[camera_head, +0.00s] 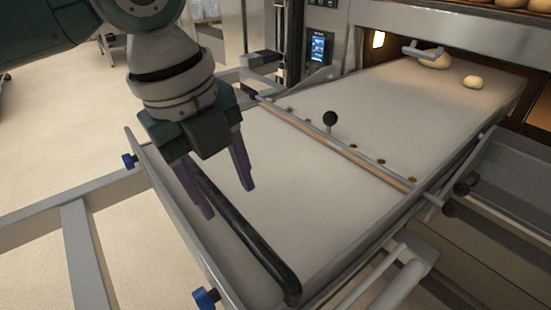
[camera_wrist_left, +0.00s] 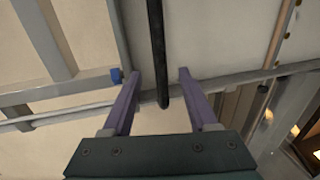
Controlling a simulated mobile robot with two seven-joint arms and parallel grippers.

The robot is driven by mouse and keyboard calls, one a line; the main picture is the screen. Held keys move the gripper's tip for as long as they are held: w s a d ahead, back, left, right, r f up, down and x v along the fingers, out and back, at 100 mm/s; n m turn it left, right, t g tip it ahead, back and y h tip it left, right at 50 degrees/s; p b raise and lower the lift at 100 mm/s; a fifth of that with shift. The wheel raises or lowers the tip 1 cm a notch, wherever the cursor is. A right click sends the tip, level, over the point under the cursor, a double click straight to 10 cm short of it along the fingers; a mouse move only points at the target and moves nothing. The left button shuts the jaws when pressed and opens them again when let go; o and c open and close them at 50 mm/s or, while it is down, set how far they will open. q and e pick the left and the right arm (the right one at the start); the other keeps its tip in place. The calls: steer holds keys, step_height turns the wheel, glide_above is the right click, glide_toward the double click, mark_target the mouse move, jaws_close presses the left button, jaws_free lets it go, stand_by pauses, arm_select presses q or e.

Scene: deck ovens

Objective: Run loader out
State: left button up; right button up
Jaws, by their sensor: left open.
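The loader (camera_head: 330,95) is a long, pale, cloth-covered bed in a metal frame. Its far end reaches into the lit oven mouth (camera_head: 378,50). A black handle bar (camera_head: 262,248) runs along its near end, and also shows in the left wrist view (camera_wrist_left: 157,40). A crossbar with a black knob (camera_head: 330,119) spans the bed. My left gripper (camera_head: 229,201) is open above the near end by the bar. In the left wrist view, the bar appears between the spread fingers (camera_wrist_left: 158,73); contact cannot be told. My right gripper is out of view.
Two pale dough pieces (camera_head: 472,82) (camera_head: 436,60) sit at the far end, by a grey bracket (camera_head: 423,48). Loaves (camera_head: 512,4) show above the oven mouth. Metal rails (camera_head: 85,250) with blue knobs (camera_head: 205,298) flank the loader.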

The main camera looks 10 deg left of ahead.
mark_target(240, 223)
arm_select(q)
steer(key=f, duration=0.2)
steer(key=f+b, duration=0.1)
steer(key=f, duration=0.1)
steer(key=w+d+f+b, duration=0.1)
steer(key=f, duration=0.2)
jaws_close()
stand_by(0.3)
steer(key=shift+r, duration=0.1)
stand_by(0.9)
